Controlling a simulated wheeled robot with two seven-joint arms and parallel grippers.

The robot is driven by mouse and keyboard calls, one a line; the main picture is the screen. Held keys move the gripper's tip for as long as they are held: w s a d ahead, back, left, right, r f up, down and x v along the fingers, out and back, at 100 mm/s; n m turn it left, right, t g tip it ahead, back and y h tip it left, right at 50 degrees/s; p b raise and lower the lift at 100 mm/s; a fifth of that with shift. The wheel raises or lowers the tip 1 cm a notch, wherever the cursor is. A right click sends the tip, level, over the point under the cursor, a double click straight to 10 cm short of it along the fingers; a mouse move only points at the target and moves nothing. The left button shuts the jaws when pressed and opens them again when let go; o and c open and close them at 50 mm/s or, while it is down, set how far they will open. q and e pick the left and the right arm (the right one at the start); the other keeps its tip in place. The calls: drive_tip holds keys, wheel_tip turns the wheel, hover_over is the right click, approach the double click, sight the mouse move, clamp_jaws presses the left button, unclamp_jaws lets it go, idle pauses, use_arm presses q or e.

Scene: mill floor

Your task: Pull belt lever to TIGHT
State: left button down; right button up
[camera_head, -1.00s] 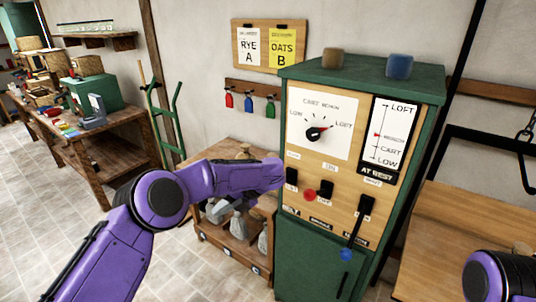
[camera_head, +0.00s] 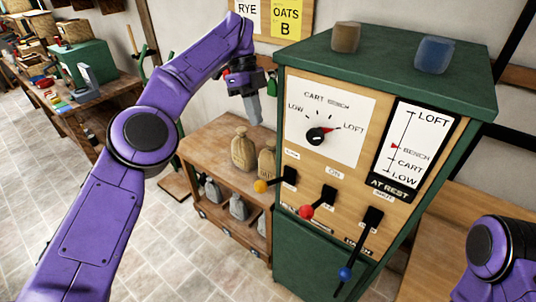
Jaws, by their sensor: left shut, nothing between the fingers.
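A green control cabinet (camera_head: 330,262) has a wooden front with three levers side by side. The left lever has a yellow knob (camera_head: 261,186), the middle one a red knob (camera_head: 306,212), the right one a blue knob (camera_head: 345,273). All three stick out and down to the left from black plates. The small labels by the levers are mostly too blurred to read, so I cannot tell which one is marked belt. My left gripper (camera_head: 256,109) is shut and empty. It points down, left of the cabinet and above the yellow knob, touching no lever.
A low wooden bench (camera_head: 208,150) with sacks (camera_head: 243,150) stands left of the cabinet, under my left gripper. A brown block (camera_head: 346,37) and a blue block (camera_head: 435,54) sit on the cabinet top. A wooden table (camera_head: 440,225) is at the right.

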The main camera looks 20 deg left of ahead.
use_arm(q)
drive_tip(key=b, duration=0.9)
hover_over(264, 181)
drive_tip(key=w+a, duration=0.2)
drive_tip(key=w, duration=0.2)
wheel_tip(264, 181, down, 8)
drive_tip(key=s+f, duration=0.3)
drive_tip(key=shift+d+f, duration=0.1)
drive_tip(key=shift+d, duration=0.2)
drive_tip(key=shift+f, duration=0.65)
use_arm(e)
wheel_tip(264, 181, down, 9)
drive_tip(key=s, duration=0.1)
drive_tip(key=shift+s, duration=0.35)
use_arm(q)
drive_tip(key=shift+s, duration=0.1)
use_arm(e)
drive_tip(key=shift+s, duration=0.1)
